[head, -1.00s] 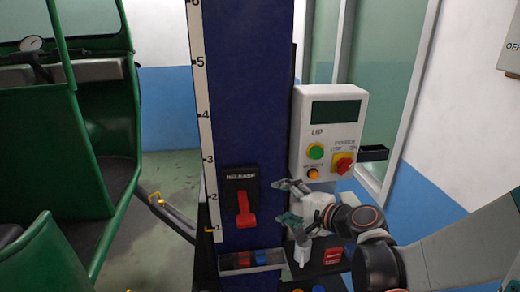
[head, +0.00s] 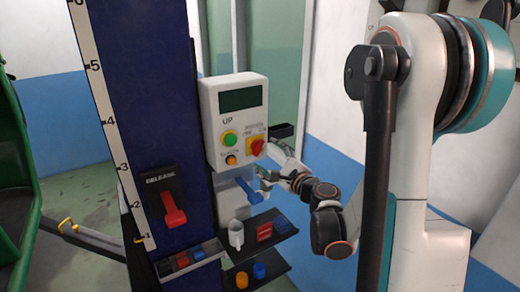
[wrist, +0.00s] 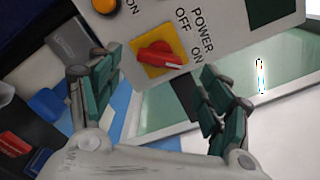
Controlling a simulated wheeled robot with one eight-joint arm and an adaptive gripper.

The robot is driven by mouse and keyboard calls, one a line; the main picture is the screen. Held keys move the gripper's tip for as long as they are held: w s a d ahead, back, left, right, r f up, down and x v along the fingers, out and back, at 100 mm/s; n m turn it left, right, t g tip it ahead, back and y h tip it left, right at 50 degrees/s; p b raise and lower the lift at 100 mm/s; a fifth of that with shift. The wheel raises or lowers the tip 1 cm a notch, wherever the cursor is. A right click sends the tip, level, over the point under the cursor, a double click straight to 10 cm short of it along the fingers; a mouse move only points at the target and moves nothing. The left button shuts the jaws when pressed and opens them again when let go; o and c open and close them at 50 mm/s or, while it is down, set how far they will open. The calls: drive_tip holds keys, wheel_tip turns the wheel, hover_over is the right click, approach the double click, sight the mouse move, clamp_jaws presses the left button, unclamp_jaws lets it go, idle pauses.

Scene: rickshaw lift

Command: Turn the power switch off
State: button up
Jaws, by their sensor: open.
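The power switch is a red rotary knob on a yellow plate (head: 257,147), on the front of a white control box (head: 211,135). In the wrist view the knob (wrist: 158,54) sits ahead between my fingers, with OFF and ON printed beside it. Its pale mark lies toward the ON side. My gripper (head: 268,165) is just right of and below the knob in the head view. In the wrist view my gripper (wrist: 155,63) has its green-padded fingers spread to either side of the knob, and I see no contact.
A green button (head: 229,138) and an orange button (head: 231,160) are left of the knob. A dark bracket (head: 281,131) juts from the box's right side. A blue handle (head: 248,189) and small trays (head: 257,267) are below. A blue column with a red release lever (head: 174,214) stands left.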

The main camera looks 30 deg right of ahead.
sight(261, 150)
drive_tip(key=w, duration=0.6)
drive_tip(key=shift+w+a, duration=0.15)
drive_tip(key=shift+w, duration=0.05)
drive_tip(key=c, duration=1.1)
